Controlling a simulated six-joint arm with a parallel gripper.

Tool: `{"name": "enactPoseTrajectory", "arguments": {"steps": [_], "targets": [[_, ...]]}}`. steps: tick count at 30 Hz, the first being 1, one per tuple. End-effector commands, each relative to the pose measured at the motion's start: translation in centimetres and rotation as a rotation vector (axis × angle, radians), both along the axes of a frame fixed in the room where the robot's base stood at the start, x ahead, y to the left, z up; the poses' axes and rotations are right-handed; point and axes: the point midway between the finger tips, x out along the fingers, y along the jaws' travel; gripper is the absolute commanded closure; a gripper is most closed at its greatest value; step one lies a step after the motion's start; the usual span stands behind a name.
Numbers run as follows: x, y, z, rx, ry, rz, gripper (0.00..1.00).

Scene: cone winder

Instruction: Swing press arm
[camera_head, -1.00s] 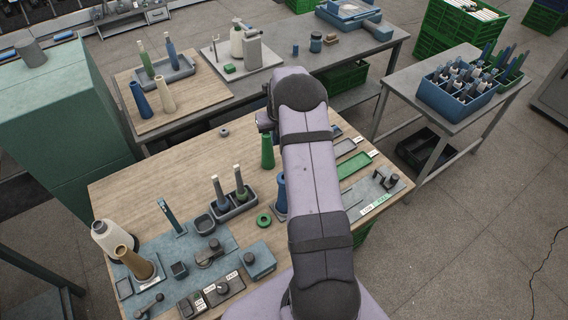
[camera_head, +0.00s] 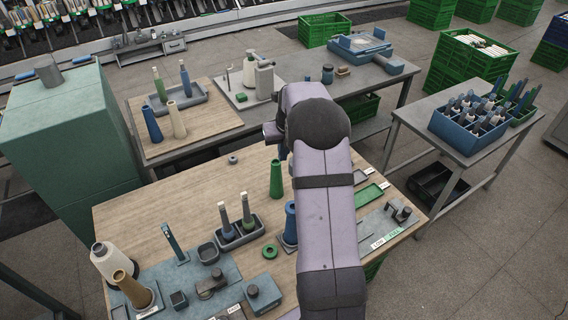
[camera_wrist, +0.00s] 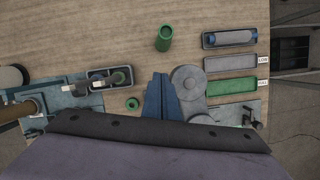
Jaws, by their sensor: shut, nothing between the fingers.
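My gripper's blue fingers (camera_wrist: 160,98) point away from the camera at the middle of the wrist view, closed together and empty. In the head view my gripper is mostly hidden by my arm, above the back part of the wooden table. A blue-grey plate (camera_head: 233,267) at the table's front left bears a tan cone (camera_head: 130,288), an upright blue post (camera_head: 173,240) and a dark lever-like part (camera_head: 211,286). I cannot tell which part is the press arm. My gripper is well apart from this plate.
A green cone (camera_head: 276,180), a blue cone (camera_head: 290,222), a green ring (camera_head: 270,251) and a tray with two cones (camera_head: 240,232) stand on the table. A green tray (camera_wrist: 232,86) lies at the right. The table's back left is mostly clear.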

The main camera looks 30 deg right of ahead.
Motion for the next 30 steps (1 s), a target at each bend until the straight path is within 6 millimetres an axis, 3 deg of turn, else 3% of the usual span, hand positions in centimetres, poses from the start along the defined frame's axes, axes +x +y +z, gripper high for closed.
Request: {"name": "enactPoseTrajectory", "arguments": {"steps": [6, 12, 16, 20, 23, 26, 30], "targets": [[7.5, 4.7, -0.4, 0.017, -0.255, 0.012, 1.0], [15.5, 9.6, 1.5, 0.001, -0.606, -0.071, 1.0], [18.3, 11.1, 3.0, -0.047, -0.793, -0.191, 1.0], [18.6, 11.6, 3.5, -0.125, -0.919, -0.35, 1.0], [17.2, 11.6, 3.1, -0.208, -0.97, -0.487, 1.0], [14.6, 11.6, 1.9, -0.31, -0.977, -0.63, 1.0], [9.4, 12.0, -0.4, -0.469, -0.921, -0.812, 1.0]]}}
